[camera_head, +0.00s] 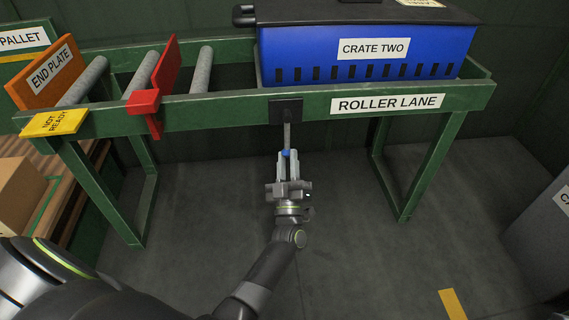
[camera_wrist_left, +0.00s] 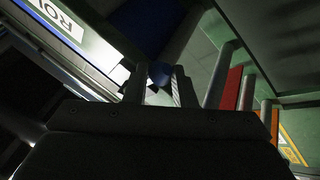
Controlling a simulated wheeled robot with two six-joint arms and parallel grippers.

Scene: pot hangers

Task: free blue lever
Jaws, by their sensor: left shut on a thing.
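The blue lever is a grey rod (camera_head: 287,134) hanging from a dark plate (camera_head: 286,110) on the front rail of the roller lane. Its blue knob (camera_head: 286,153) is at the lower end, mostly covered by the fingers. The knob also shows in the left wrist view (camera_wrist_left: 160,73), between the two fingers. My left gripper (camera_head: 288,158) reaches up from below and is shut on the knob. The rod points down towards the gripper. My right gripper is in no view.
Blue crate two (camera_head: 425,58) sits on the green roller lane (camera_head: 225,108) above the lever. A red stop plate (camera_head: 166,75) and orange end plate (camera_head: 48,72) stand left of it. A cardboard box (camera_head: 18,188) is at far left. The floor below is clear.

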